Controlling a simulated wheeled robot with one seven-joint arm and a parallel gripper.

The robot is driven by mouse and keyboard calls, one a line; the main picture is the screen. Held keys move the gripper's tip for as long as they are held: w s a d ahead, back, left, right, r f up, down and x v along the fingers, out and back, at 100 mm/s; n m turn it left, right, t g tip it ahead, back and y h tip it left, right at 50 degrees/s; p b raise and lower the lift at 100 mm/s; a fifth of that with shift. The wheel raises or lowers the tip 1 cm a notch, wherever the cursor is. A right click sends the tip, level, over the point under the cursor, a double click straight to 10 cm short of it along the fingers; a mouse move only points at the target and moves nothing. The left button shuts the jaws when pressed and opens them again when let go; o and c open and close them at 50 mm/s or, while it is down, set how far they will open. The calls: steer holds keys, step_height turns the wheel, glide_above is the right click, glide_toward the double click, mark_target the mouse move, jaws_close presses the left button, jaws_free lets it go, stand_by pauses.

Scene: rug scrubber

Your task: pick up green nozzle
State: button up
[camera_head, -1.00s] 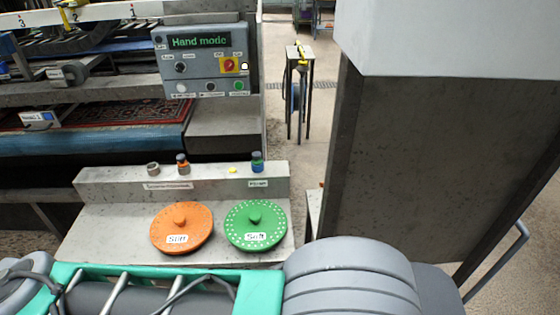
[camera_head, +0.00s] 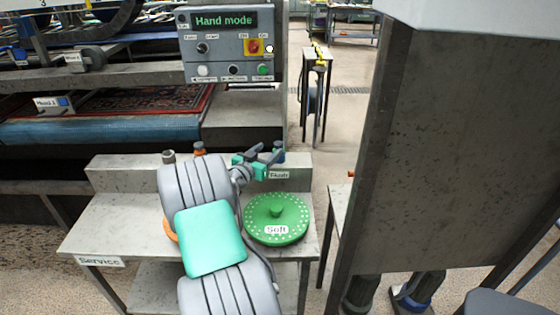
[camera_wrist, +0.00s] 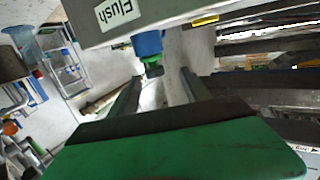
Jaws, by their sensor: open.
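The green nozzle (camera_wrist: 152,62) has a green end and a blue body and stands at the shelf edge by the "Flush" label in the wrist view. I see no contact.
A green "Soft" disc (camera_head: 276,219) lies on the service bench (camera_head: 110,222). An orange disc (camera_head: 170,229) is mostly hidden by my arm. An orange-topped fitting (camera_head: 199,149) stands left of my gripper. A large grey panel (camera_head: 440,150) rises at right.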

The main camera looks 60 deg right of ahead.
mark_target(279, 146)
steer(key=s+d, duration=0.1)
steer(key=s+d+h, duration=0.1)
steer(key=shift+d+f, duration=0.1)
steer(key=shift+d, duration=0.25)
steer(key=d, duration=0.2)
steer(key=d+p, duration=0.1)
steer(key=d, duration=0.3)
steer(key=shift+w+d+p, duration=0.35)
jaws_close()
